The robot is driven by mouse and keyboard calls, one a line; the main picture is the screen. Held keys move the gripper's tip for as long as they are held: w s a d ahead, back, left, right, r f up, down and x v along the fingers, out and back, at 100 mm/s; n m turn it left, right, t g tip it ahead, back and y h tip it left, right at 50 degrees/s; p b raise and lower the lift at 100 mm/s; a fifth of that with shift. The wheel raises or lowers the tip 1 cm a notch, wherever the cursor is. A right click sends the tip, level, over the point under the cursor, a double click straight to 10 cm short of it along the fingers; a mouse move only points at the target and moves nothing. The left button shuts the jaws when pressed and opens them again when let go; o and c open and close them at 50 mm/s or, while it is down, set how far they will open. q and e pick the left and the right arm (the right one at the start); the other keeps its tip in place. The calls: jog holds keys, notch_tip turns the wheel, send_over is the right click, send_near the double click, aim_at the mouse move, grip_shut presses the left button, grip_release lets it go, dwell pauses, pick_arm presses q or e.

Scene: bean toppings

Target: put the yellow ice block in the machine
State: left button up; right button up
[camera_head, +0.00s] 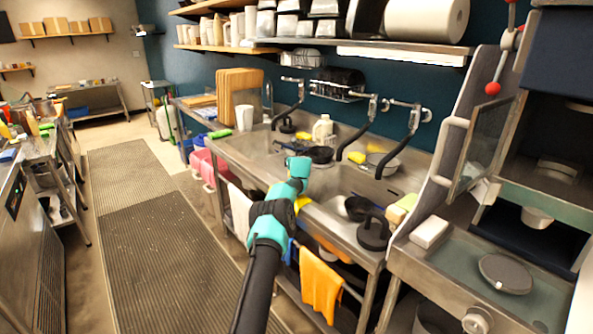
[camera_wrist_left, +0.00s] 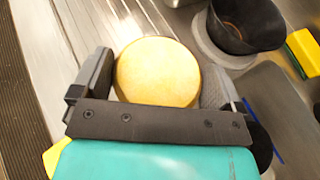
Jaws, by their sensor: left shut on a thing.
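The yellow ice block (camera_wrist_left: 158,66) is a pale yellow, round, flat-faced piece in the left wrist view. It sits between the two dark fingers of my left gripper (camera_wrist_left: 155,77), which is shut on it. In the head view my black and teal left arm reaches up from the bottom over the front of the steel counter; I cannot make out the fingers there. A steel machine (camera_head: 455,125) with an open door and a red-knobbed lever (camera_head: 493,88) stands at the right, apart from my arm. Whether it is the task's machine I cannot tell. My right gripper is not in view.
Black taps (camera_head: 405,155) stand behind. An orange towel (camera_head: 320,288) hangs in front. The floor mat (camera_head: 165,240) at left is clear.

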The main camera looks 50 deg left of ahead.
pick_arm(q)
jog(key=shift+r, duration=0.2)
jog(key=shift+r, duration=1.7)
jog(key=shift+s, duration=0.1)
jog(key=shift+s+d, duration=0.15)
jog(key=shift+s+d+r, duration=0.1)
jog(key=shift+s+d, duration=0.15)
jog(key=s+d+r, duration=0.1)
jog(key=s+d, duration=0.8)
jog(key=d, duration=0.2)
jog(key=shift+s+d, duration=0.15)
jog(key=shift+s, duration=0.1)
jog(key=shift+r, duration=0.1)
